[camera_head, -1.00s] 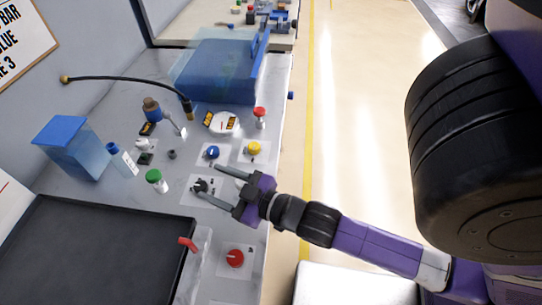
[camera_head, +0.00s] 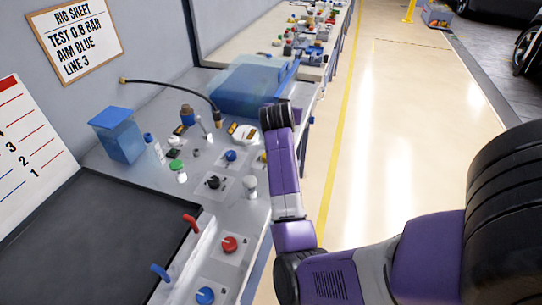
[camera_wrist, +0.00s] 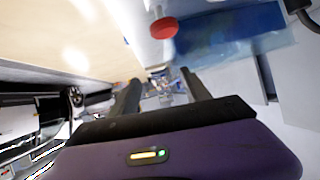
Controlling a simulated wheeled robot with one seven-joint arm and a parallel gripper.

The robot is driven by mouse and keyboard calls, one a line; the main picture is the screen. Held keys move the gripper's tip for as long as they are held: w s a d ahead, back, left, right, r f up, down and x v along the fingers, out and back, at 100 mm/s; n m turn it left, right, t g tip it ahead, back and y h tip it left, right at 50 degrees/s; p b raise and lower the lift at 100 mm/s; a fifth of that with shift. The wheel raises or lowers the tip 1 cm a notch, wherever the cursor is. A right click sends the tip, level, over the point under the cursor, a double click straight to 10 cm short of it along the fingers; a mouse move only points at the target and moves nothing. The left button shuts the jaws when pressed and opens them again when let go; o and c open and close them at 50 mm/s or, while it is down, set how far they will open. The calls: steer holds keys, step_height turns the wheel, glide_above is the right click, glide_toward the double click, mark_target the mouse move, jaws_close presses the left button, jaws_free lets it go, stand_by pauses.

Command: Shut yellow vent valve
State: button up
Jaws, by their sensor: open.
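The yellow vent valve (camera_head: 263,156) shows only as a small yellow sliver at the edge of my arm in the head view; the rest of it is hidden. I cannot tell its setting. My gripper (camera_wrist: 160,92) is open in the wrist view, with two dark fingers apart and nothing between them. In the head view my forearm stands up over the bench's right edge, and the gripper itself is hidden behind the wrist. A red cap (camera_wrist: 163,28) shows beyond the fingers in the wrist view.
A blue knob (camera_head: 231,155) and a black knob (camera_head: 213,181) sit left of my arm. A white-topped fitting (camera_head: 250,184) and a red knob (camera_head: 229,244) are nearer. A blue tank (camera_head: 245,92) stands behind. A dark tray (camera_head: 90,240) fills the near left.

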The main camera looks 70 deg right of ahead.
steer(key=a+f+m+g+y, duration=0.1)
steer(key=a+m+y, duration=0.1)
steer(key=a+y, duration=0.1)
steer(key=w+a+m+g+y, duration=0.1)
steer(key=a+m+y, duration=0.2)
steer(key=y, duration=0.2)
steer(key=w+a+f+m+g+y, duration=0.1)
steer(key=a+m+y, duration=0.1)
steer(key=a+y, duration=0.1)
steer(key=shift+a+f+m+y, duration=0.35)
steer(key=shift+a+m+y, duration=0.05)
steer(key=shift+a, duration=0.1)
steer(key=shift+a+f, duration=0.15)
steer(key=shift+f, duration=0.4)
step_height(320, 180, down, 7)
steer(key=shift+r+p, duration=0.15)
steer(key=shift+p, duration=0.5)
steer(key=shift+c, duration=0.5)
jaws_close()
